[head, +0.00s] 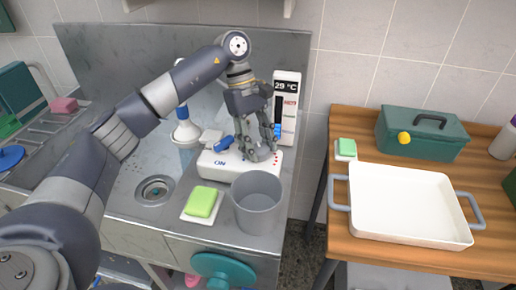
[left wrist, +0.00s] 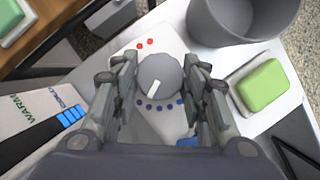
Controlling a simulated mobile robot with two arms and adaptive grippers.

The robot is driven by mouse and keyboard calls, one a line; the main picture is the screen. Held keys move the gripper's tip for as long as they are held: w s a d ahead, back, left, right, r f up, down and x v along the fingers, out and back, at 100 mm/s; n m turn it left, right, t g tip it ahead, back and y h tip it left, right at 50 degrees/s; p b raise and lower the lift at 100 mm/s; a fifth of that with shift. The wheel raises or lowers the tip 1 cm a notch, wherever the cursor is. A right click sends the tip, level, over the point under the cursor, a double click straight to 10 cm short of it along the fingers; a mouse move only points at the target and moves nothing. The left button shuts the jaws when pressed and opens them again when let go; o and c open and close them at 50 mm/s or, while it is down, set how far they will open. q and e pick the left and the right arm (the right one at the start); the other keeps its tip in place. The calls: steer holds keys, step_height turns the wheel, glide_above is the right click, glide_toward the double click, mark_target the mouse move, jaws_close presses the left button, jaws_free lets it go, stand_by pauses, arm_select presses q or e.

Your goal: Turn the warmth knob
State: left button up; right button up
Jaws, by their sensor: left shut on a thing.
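The warmth knob (left wrist: 160,76) is a round grey dial with a white pointer mark, on a white control box (left wrist: 150,125). Red dots and an arc of blue dots surround it; the pointer's end lies toward the blue dots. My left gripper (head: 262,155) reaches down over the box (head: 238,171) in the head view and mostly hides the knob there. In the left wrist view the fingers (left wrist: 160,82) stand on both sides of the knob, shut on it. A tall display (head: 287,90) behind reads 29 °C, with a blue bar low down. My right gripper is not in view.
A grey bucket (head: 257,205) and green soap (head: 202,201) on a white dish stand close in front of the box. A sink drain (head: 155,190) lies left. A wooden table (head: 345,215) at right holds a white tray (head: 410,205) and a green toolbox (head: 425,135).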

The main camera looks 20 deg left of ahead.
arm_select(q)
steer(key=shift+m, duration=0.7)
steer(key=o, duration=1)
steer(key=shift+o, duration=0.2)
steer(key=shift+r, duration=0.1)
steer(key=v, duration=1.1)
steer(key=shift+w+r, duration=0.3)
steer(key=shift+r, duration=0.1)
